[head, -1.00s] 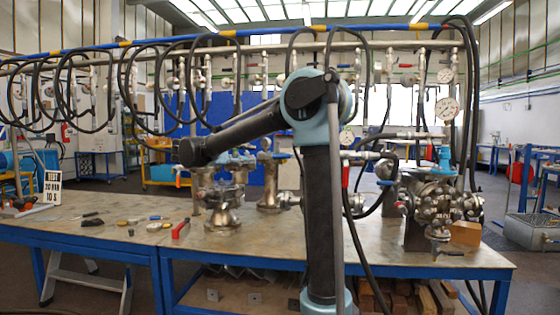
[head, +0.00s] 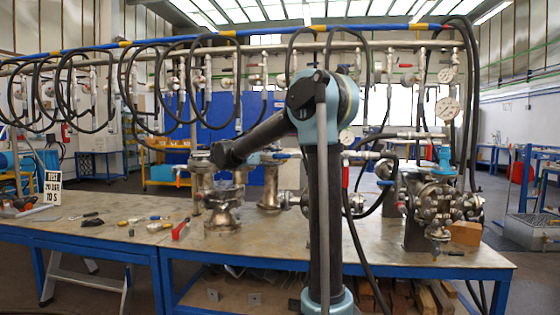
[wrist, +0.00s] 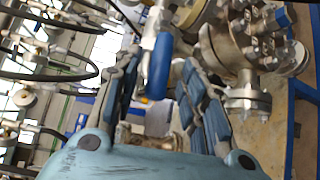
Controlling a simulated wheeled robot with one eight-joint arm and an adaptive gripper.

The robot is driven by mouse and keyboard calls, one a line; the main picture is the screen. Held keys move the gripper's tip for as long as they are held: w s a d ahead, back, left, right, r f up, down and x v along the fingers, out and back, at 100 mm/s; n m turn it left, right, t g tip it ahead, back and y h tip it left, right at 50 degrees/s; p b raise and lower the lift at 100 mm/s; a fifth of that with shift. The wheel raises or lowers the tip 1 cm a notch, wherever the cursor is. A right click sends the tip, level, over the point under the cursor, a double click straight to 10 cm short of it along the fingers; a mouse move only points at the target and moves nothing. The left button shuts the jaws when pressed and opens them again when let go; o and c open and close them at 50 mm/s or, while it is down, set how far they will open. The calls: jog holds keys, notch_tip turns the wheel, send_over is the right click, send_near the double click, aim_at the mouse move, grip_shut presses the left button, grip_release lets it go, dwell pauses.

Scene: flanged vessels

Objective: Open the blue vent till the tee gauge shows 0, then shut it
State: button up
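In the wrist view, my gripper (wrist: 165,95) is open, its two fingers apart with nothing held. A blue handle (wrist: 160,66) on a silver stem shows beyond and partly between the fingers; I cannot tell whether they touch. In the head view, my wrist is partly visible at the end of the forearm, but the fingers are not clear. A small blue lever (head: 386,183) shows beside the right flanged vessel (head: 438,200).
The bench top (head: 285,240) has clear room at its middle front. A red-handled tool (head: 181,229) and small tools lie to the left. A flanged fitting (head: 222,212) stands near my forearm. A wooden block (head: 466,233) sits at right. Black hoses hang behind.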

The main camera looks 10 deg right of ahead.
jog(key=shift+x, duration=1.6)
grip_shut()
